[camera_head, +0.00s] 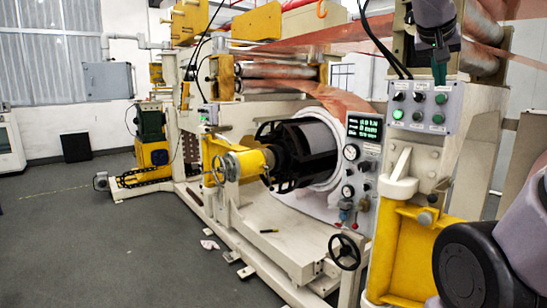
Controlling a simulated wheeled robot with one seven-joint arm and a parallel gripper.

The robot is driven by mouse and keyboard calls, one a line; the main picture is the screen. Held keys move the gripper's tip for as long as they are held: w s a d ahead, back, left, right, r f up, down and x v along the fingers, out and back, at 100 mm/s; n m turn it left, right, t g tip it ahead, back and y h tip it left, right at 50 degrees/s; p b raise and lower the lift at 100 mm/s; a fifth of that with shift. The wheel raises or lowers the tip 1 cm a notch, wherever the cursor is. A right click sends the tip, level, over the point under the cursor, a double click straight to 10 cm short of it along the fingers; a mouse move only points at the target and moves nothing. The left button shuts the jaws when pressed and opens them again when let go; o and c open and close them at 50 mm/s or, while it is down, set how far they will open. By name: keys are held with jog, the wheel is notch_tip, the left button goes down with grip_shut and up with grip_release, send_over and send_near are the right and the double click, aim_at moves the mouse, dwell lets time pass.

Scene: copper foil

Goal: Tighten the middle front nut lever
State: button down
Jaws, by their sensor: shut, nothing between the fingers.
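A white lever (400,172) with a round hub stands on the near machine post, right of centre. Its handle points up and slightly right. It is the only such lever I can make out, so I cannot tell whether it is the middle front one or how tight its nut is. My gripper (439,80) hangs down at the upper right, above and to the right of the lever and apart from it. Its dark fingers are together and empty, their tips close to the top of the button box (420,108) in the picture.
A gauge panel (362,160) and a black handwheel (344,251) are left of the lever. A yellow bracket (400,258) is below it. A roll in a dark frame (300,153) sits further back. Open grey floor (90,240) lies at left.

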jog(key=s+a+f+n+y, duration=0.2)
jog(key=s+a+f+y, duration=0.8)
jog(key=a, duration=0.4)
jog(key=w+d+r+h, duration=0.45)
jog(key=w+r, duration=0.35)
jog(key=r, duration=0.4)
jog(key=w+d+r+m+h, duration=0.1)
jog(key=w+d+r+h, duration=0.2)
jog(key=w+r+h, duration=0.7)
jog(key=w+d+r+h, duration=0.2)
jog(key=w+d+r, duration=0.3)
jog(key=r, duration=1)
jog(key=f+x, duration=0.2)
jog(key=x, duration=1)
jog(key=shift+a+m, duration=0.3)
jog(key=shift+s+f, duration=0.1)
